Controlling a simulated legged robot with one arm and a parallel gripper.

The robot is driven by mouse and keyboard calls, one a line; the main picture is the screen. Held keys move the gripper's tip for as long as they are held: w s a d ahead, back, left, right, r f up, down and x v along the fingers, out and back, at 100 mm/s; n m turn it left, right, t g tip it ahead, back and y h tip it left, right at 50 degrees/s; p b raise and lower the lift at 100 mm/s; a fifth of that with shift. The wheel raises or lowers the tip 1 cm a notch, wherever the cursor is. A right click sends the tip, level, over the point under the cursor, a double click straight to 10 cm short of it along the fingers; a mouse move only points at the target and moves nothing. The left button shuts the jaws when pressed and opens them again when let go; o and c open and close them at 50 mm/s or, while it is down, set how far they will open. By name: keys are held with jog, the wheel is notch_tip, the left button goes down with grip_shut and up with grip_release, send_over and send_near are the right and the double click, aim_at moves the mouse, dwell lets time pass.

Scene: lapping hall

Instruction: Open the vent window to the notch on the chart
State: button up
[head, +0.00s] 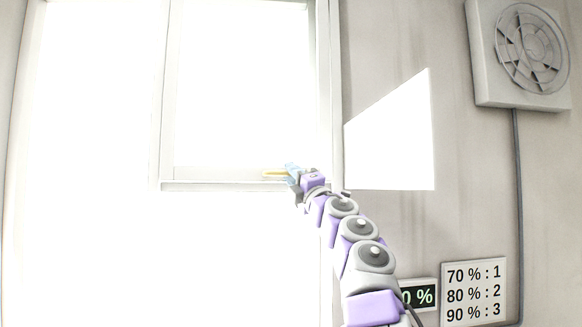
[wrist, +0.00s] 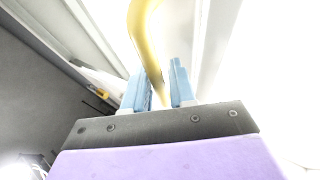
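The vent window (head: 168,100) is the upper right sash of a large, glaring window. I cannot tell whether it is ajar. Its yellow handle (head: 273,174) is at the sash's lower edge. My gripper (head: 291,172) is at this handle. In the wrist view the curved yellow handle (wrist: 146,40) runs down between the two blue fingers of my gripper (wrist: 160,88), close to the left one, with a thin bright gap at the right one. The chart (head: 473,292) on the wall reads 70 %: 1, 80 %: 2, 90 %: 3. A display (head: 420,296) shows "0 %", its left part hidden by my arm.
A fan (head: 531,50) is on the wall at the upper right, with a cable (head: 518,200) running down from it. A bright patch (head: 395,140) lies on the wall right of the window. In the wrist view a small orange-yellow piece (wrist: 102,93) shows on a pale strip.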

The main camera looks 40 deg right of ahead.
jog(key=shift+w+d+r, duration=0.15)
jog(key=shift+w+d, duration=0.05)
jog(key=shift+d, duration=0.05)
jog(key=shift+w+a, duration=0.1)
jog(key=shift+a, duration=0.1)
jog(key=shift+a, duration=0.1)
jog(key=c, duration=0.4)
grip_shut()
